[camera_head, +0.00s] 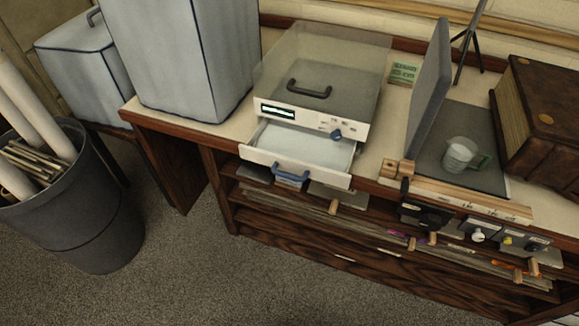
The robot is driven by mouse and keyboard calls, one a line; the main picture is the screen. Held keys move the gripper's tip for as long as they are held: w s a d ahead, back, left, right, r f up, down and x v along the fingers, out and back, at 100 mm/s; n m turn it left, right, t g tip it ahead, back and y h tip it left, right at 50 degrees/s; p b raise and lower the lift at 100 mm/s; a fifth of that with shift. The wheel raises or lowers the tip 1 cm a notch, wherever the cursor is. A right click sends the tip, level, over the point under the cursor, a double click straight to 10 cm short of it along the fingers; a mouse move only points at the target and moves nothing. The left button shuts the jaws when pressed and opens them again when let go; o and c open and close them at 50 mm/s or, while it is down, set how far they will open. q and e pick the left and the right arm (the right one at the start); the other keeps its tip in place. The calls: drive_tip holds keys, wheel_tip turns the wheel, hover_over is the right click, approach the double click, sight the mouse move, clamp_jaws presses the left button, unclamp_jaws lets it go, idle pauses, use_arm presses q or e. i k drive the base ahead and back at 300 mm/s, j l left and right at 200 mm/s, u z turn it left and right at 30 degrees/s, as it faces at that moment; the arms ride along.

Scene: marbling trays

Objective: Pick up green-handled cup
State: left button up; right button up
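The green-handled cup (460,154) stands on a dark grey mat (430,165) on the right part of the desk. It looks pale and clear, and its dark green handle (482,160) points to the right. Neither of my grippers shows in the head view, so nothing is seen holding or touching the cup.
An upright grey panel (431,80) stands left of the cup. A brown box (545,115) is to its right, and a wooden rail (460,198) runs in front. A device (315,118) with an open drawer (300,145) sits mid-desk. A bin (75,215) is at left.

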sight(461, 151)
drive_tip(key=l+z, duration=0.15)
drive_tip(key=z, duration=1.05)
drive_tip(key=u, duration=1.3)
drive_tip(key=z, duration=1.3)
drive_tip(key=u, duration=0.6)
drive_tip(key=i+l+u, duration=0.15)
drive_tip(key=l+u, duration=0.15)
drive_tip(key=l, duration=0.15)
drive_tip(key=i+l+u, duration=0.1)
drive_tip(key=l+u, duration=0.2)
drive_tip(key=l, duration=0.2)
drive_tip(key=l+u, duration=0.3)
drive_tip(key=l, duration=0.25)
drive_tip(key=i, duration=0.05)
